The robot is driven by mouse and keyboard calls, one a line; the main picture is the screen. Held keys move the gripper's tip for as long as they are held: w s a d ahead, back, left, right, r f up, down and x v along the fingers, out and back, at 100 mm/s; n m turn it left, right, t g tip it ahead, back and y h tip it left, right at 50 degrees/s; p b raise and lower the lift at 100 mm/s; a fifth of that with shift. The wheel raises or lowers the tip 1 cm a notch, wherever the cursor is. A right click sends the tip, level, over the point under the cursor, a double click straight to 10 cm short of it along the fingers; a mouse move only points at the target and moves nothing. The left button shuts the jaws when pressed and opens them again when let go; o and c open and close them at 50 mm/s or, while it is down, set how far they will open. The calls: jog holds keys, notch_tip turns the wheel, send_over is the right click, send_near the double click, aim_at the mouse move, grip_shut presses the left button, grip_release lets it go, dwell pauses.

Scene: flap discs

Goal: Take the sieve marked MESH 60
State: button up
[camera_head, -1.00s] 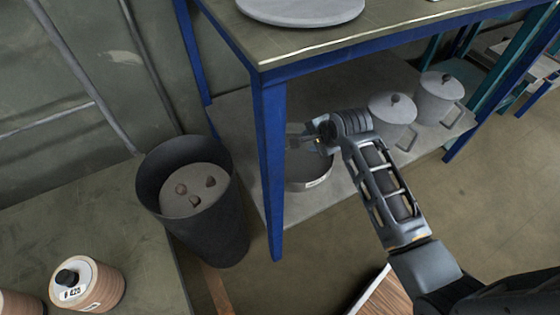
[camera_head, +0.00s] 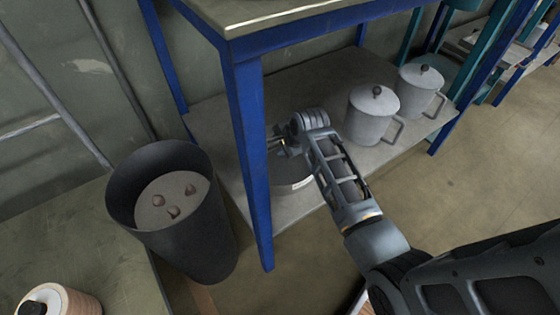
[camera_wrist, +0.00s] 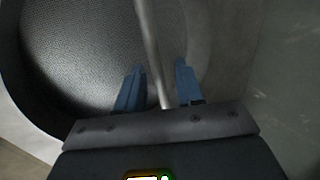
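The sieve (camera_head: 290,186) is a round grey pan on the lower shelf of the blue-legged table, behind the front leg. A pale label (camera_head: 303,183) shows on its side, but its marking cannot be read. My gripper (camera_head: 274,142) is over the sieve's far left part, and my arm hides much of the sieve. In the wrist view, the sieve's mesh (camera_wrist: 85,45) fills the left side. Its thin rim runs between the two blue fingers of my gripper (camera_wrist: 157,84). The fingers are open, with a gap visible on each side of the rim.
The blue table leg (camera_head: 250,160) stands close left of my gripper. Two lidded grey pots (camera_head: 371,114) (camera_head: 420,90) stand on the shelf to the right. A dark bin (camera_head: 195,235) with several brown lumps stands left. Open floor lies at the right.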

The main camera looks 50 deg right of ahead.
jog(key=shift+c, duration=0.3)
grip_shut()
jog(key=shift+r, duration=0.1)
notch_tip(320, 180, up, 10)
jog(key=p, duration=0.4)
jog(key=shift+p, duration=0.4)
jog(key=shift+c, duration=2)
grip_release()
grip_shut()
